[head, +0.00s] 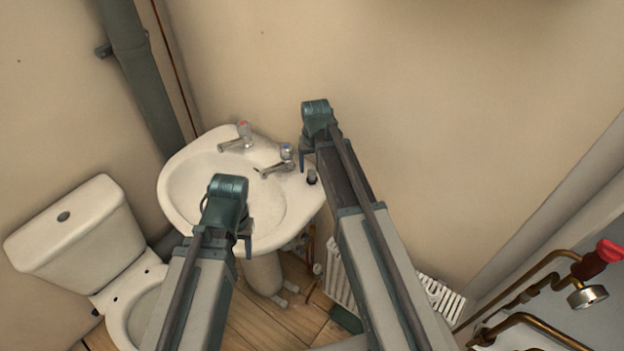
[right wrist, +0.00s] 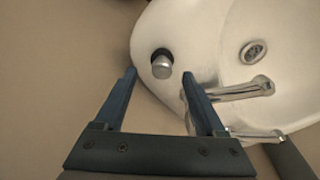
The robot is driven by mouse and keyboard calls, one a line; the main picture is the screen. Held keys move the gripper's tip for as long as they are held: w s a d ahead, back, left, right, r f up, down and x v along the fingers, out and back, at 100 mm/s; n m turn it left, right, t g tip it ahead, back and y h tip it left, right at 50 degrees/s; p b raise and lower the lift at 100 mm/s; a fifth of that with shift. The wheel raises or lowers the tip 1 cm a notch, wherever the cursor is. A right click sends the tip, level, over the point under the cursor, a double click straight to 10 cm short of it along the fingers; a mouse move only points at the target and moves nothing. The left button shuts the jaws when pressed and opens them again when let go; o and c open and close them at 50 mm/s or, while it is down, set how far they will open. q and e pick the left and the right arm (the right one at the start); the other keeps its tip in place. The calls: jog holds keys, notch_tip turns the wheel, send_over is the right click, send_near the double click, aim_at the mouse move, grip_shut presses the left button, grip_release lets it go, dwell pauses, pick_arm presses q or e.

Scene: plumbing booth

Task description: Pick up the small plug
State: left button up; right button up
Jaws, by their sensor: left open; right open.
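The small plug (head: 311,177), with a dark base and a grey top, stands on the right corner of the basin's rim. In the right wrist view the plug (right wrist: 161,66) is just ahead of the fingertips, midway between them. My right gripper (head: 307,158) is open and empty, close to the plug; it also shows in the right wrist view (right wrist: 160,79). I cannot tell its height above the rim. My left gripper (head: 243,238) is open over the front of the basin, and its fingers are partly hidden.
The white basin (head: 179,206) has two taps, red-topped (head: 243,133) and blue-topped (head: 286,153); the latter is close to my right gripper. A toilet (head: 70,232) stands at left. A radiator (head: 440,298) and copper pipes with a red valve handle (head: 598,258) are at right.

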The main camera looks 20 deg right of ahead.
aim_at(312, 171)
jog(key=f+b, duration=0.2)
jog(key=w+f+b, duration=0.1)
jog(key=f+b, duration=0.1)
jog(key=shift+w+a+f, duration=0.1)
jog(key=shift+f, duration=0.15)
jog(key=shift+r, duration=0.1)
grip_shut()
